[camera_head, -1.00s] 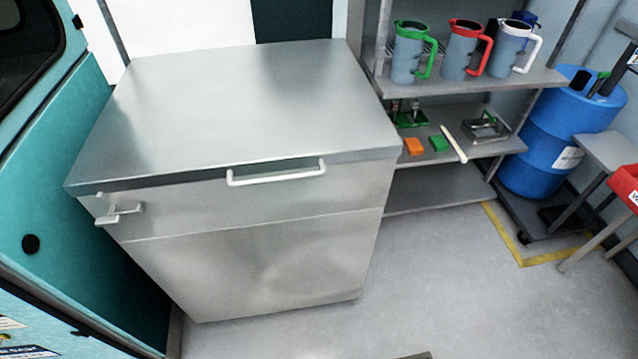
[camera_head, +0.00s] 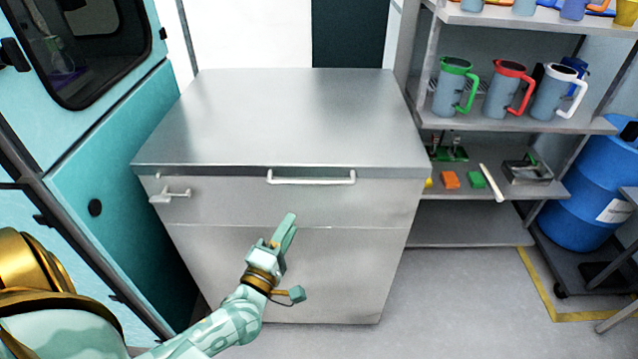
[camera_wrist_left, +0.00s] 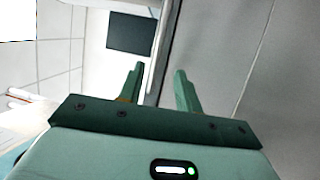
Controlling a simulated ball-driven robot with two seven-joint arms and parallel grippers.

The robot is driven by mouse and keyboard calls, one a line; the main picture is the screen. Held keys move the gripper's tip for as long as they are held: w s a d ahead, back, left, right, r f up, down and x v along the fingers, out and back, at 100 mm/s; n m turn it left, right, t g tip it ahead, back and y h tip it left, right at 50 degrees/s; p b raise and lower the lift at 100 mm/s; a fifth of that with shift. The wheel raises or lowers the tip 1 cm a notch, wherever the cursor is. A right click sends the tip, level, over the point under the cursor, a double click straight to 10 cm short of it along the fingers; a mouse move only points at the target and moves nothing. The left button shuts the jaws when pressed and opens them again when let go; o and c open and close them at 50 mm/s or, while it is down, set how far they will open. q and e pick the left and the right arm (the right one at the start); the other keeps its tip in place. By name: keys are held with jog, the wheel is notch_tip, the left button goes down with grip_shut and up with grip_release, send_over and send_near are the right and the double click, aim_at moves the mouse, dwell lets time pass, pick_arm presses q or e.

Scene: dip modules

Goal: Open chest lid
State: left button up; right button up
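The chest is a steel box with a flat grey lid (camera_head: 290,118) that lies shut on the chest body (camera_head: 310,270). A white bar handle (camera_head: 311,179) runs along the lid's front edge. A small white latch (camera_head: 170,195) sits at the front left. My left gripper (camera_head: 287,228) is in front of the chest, below the handle and apart from it in the head view. In the left wrist view its two fingers (camera_wrist_left: 158,85) are spread with nothing held between them. My right gripper is not in view.
A shelf rack (camera_head: 520,122) with jugs and small tools stands right of the chest. A blue barrel (camera_head: 597,200) is farther right. A teal cabinet (camera_head: 112,180) stands close on the left. Grey floor (camera_head: 450,300) is free at the front right.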

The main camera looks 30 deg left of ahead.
aim_at(314, 182)
pick_arm(q)
jog(key=b+x, duration=0.1)
jog(key=x, duration=1.3)
jog(key=shift+f, duration=0.1)
jog(key=shift+c, duration=0.3)
grip_shut()
